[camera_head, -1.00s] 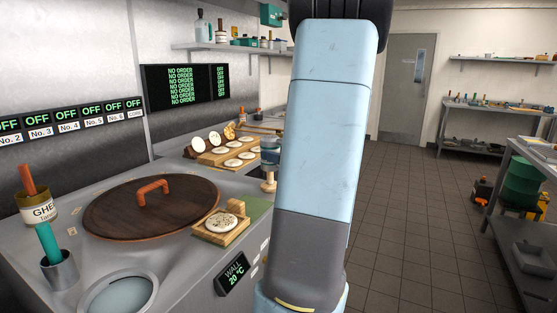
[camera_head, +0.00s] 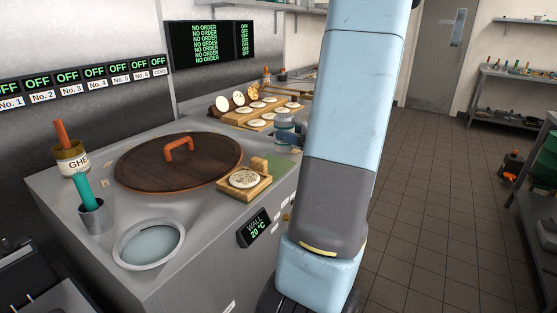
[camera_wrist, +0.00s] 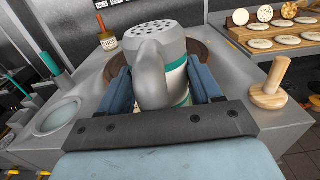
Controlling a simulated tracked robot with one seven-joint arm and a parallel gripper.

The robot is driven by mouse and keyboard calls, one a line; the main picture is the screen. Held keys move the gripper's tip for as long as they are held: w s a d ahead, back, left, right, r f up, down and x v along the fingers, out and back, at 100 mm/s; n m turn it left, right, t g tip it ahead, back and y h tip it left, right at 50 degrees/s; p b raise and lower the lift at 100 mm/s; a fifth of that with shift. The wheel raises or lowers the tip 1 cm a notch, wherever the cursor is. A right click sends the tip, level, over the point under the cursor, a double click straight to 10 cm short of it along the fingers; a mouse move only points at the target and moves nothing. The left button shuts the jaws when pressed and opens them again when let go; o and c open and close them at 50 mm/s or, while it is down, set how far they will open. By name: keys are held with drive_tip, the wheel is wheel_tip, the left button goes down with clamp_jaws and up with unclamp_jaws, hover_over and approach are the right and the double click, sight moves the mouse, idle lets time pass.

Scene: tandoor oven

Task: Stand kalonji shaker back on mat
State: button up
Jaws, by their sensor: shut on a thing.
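The kalonji shaker (camera_wrist: 160,42) has a grey perforated top, a grey handle, a pale label and teal bands. My gripper (camera_wrist: 160,98) is shut on it, with blue fingers on either side of its body. The shaker looks roughly upright. In the head view the shaker (camera_head: 284,129) shows small beside my arm, at the counter's right side. A green mat (camera_head: 281,165) lies on the counter's right edge, partly hidden by my arm. The shaker's base is hidden, and I cannot tell its height above the counter.
A wooden board with a round bread (camera_head: 245,179) sits beside the mat. A round wooden lid (camera_head: 150,165), a ghee jar (camera_head: 72,160) and a teal-handled tool in a cup (camera_head: 95,215) stand farther left. A wooden knobbed tool (camera_wrist: 268,92) stands right of my gripper. Breads fill a rack (camera_head: 258,113) behind.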

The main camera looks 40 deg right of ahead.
drive_tip(key=shift+w+d+f, duration=1)
drive_tip(key=shift+w+f, duration=0.6)
drive_tip(key=shift+w, duration=0.35)
drive_tip(key=shift+w+d+f, duration=1.05)
drive_tip(key=shift+w+f, duration=0.55)
drive_tip(key=shift+w, duration=0.4)
drive_tip(key=shift+w+d+f, duration=1)
drive_tip(key=shift+w+f, duration=0.6)
drive_tip(key=shift+w, duration=0.35)
wheel_tip(320, 180, down, 3)
drive_tip(key=shift+w+f, duration=0.15)
drive_tip(key=o, duration=1.4)
drive_tip(key=shift+d, duration=0.1)
